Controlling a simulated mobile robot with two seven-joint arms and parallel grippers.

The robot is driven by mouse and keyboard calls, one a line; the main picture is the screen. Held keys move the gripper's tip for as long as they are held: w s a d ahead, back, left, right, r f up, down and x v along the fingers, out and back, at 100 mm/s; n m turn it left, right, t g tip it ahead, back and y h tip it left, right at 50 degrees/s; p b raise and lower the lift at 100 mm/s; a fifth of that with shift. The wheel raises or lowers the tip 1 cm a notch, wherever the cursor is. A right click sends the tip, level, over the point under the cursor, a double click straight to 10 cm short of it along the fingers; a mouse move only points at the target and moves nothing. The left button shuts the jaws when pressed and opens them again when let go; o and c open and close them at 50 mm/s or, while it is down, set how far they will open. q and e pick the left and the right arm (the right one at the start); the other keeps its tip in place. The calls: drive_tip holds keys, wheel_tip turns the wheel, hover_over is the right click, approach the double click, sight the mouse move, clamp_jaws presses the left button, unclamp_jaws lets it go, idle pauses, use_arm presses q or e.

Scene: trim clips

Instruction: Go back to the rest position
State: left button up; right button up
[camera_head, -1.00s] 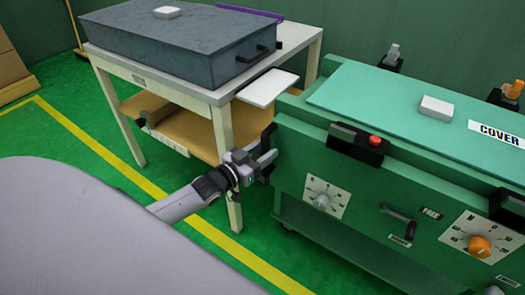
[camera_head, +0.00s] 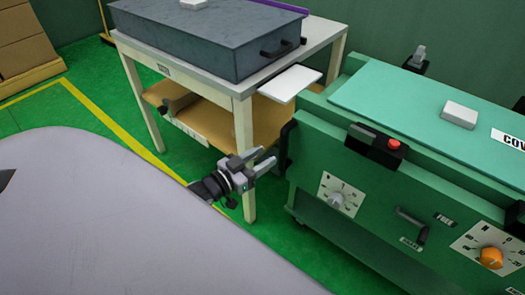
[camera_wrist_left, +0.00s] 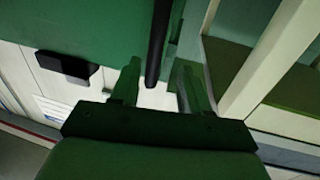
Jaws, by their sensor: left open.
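My left gripper (camera_head: 266,160) is open and empty, beside the left end of the green machine (camera_head: 340,165). Its fingers point toward a black upright handle (camera_head: 286,145) on that end, with a small gap between. In the left wrist view, the two fingers (camera_wrist_left: 160,85) are spread apart, and the black handle (camera_wrist_left: 158,40) shows ahead of them, in line with the gap. My right gripper is not in view.
A table (camera_head: 240,92) with a grey case (camera_head: 205,40) on top stands behind my left gripper. A white shelf plate (camera_head: 280,84) juts out from it. A white block (camera_head: 459,115) lies on the machine's cover. Green floor (camera_head: 90,115) is free at left.

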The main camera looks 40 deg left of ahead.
use_arm(q)
drive_tip(key=s+d+f+g+y, duration=0.1)
drive_tip(key=s+d+f+g, duration=0.2)
drive_tip(key=d, duration=0.3)
drive_tip(key=s+d+r+g+y, duration=0.1)
drive_tip(key=s+d+r+g, duration=0.1)
drive_tip(key=s+g, duration=0.65)
drive_tip(key=s+d+r+g+y, duration=0.1)
drive_tip(key=s+d+g+y, duration=0.15)
drive_tip(key=s, duration=1.05)
drive_tip(key=w+d+f+t+h, duration=0.3)
drive_tip(key=w+d+f+t, duration=0.1)
drive_tip(key=w+f+t, duration=0.3)
wheel_tip(320, 180, up, 17)
drive_tip(key=a+p, duration=0.1)
drive_tip(key=p, duration=1.8)
drive_tip(key=shift+s+a+f, duration=0.15)
drive_tip(key=shift+a, duration=0.25)
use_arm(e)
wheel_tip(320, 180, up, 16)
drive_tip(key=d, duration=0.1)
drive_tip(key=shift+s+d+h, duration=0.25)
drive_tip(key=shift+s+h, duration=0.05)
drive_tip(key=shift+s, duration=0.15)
use_arm(q)
drive_tip(key=shift+f, duration=0.1)
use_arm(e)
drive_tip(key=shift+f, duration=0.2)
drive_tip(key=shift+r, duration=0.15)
